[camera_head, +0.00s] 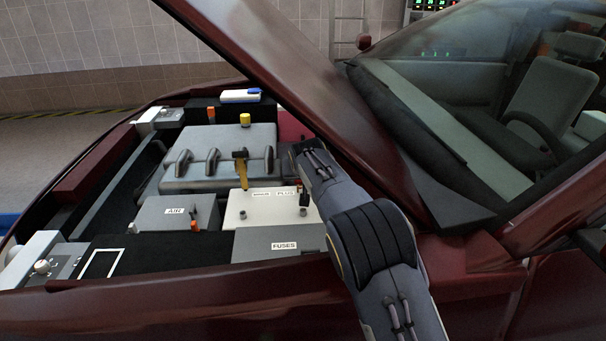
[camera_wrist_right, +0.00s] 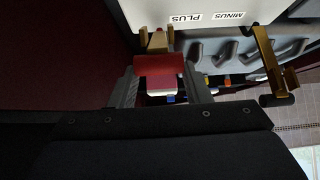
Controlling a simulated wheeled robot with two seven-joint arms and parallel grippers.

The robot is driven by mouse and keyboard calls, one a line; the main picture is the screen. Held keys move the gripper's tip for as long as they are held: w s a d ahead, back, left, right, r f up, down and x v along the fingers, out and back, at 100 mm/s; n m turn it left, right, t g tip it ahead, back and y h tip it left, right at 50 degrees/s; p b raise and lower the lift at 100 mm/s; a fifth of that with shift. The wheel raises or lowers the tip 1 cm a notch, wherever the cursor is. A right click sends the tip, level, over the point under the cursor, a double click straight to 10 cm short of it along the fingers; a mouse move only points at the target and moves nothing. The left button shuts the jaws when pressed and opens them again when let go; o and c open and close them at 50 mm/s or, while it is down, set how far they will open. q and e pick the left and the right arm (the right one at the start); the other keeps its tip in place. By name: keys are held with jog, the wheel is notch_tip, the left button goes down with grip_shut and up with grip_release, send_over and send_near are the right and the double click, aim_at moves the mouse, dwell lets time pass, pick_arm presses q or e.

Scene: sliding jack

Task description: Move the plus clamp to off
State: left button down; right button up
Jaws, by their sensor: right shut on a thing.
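The white battery (camera_head: 262,209) carries MINUS and PLUS labels; part of it shows upside down in the right wrist view (camera_wrist_right: 205,8). The plus clamp (camera_wrist_right: 160,72) has a red block and a gold end and sits beside the PLUS label. My right gripper (camera_wrist_right: 161,84) is shut on its red block, one finger on each side. In the head view my right arm (camera_head: 372,240) reaches over the battery's right side and hides most of the clamp, so its tilt cannot be told. My left gripper is not in view.
The yellow minus clamp (camera_head: 241,172) stands upright beside the MINUS label. The grey engine cover (camera_head: 215,140) lies behind the battery, the FUSES box (camera_head: 262,245) in front, the AIR box (camera_head: 160,213) at left. The raised hood (camera_head: 290,75) slants close above my right arm.

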jog(key=shift+w+r, duration=0.1)
jog(key=o, duration=1.4)
